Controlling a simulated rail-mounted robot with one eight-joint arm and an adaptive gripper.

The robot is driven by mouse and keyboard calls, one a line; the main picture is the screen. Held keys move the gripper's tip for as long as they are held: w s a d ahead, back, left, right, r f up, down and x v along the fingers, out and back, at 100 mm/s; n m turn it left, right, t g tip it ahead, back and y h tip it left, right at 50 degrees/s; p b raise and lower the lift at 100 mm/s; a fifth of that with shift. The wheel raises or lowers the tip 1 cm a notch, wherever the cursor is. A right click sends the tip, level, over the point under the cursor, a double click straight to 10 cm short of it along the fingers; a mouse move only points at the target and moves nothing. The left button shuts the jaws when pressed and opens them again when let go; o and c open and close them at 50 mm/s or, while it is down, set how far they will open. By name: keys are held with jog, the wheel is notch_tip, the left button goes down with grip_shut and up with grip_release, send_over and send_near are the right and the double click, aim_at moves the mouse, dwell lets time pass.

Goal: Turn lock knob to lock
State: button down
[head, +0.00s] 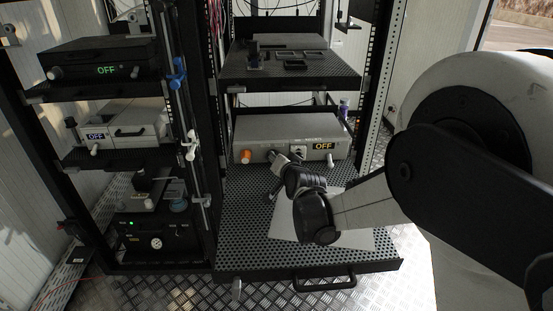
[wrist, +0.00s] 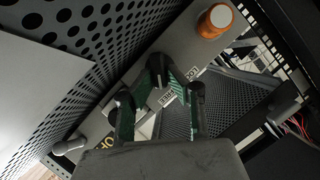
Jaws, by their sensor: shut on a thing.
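The lock knob (wrist: 159,77) is a small dark knob on the front of a grey analyser box (head: 302,132), which stands on the pulled-out perforated shelf. In the wrist view a white label that appears to read LOC is to its right, and another label lies just below it. My gripper (wrist: 159,82) is shut on the lock knob, with its green-lined fingers on either side. In the head view my gripper (head: 276,157) meets the panel just right of the orange knob (head: 245,157) and hides the lock knob. The knob's exact turn angle is hard to tell.
The box's display (head: 323,146) reads OFF, with a pale knob (head: 330,160) below it. A white sheet (head: 350,238) lies on the perforated shelf (head: 240,228) under my arm. An upper shelf (head: 345,75) sits above the box. A second rack with several devices stands to the left.

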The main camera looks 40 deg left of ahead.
jog(key=n+h, duration=0.1)
jog(key=n+t, duration=0.1)
jog(key=n, duration=0.1)
jog(key=n+h, duration=0.1)
jog(key=shift+s+a+r+t+h, duration=0.15)
jog(key=shift+s+a+t+h, duration=0.15)
jog(key=shift+a+t, duration=0.1)
jog(key=n+t+h, duration=0.1)
jog(key=n, duration=0.3)
jog(key=shift+s+a+t+h, duration=0.15)
jog(key=shift+s+t+h, duration=0.05)
jog(key=shift+t+h, duration=0.2)
jog(key=c, duration=1.7)
grip_release()
jog(key=shift+v, duration=3.75)
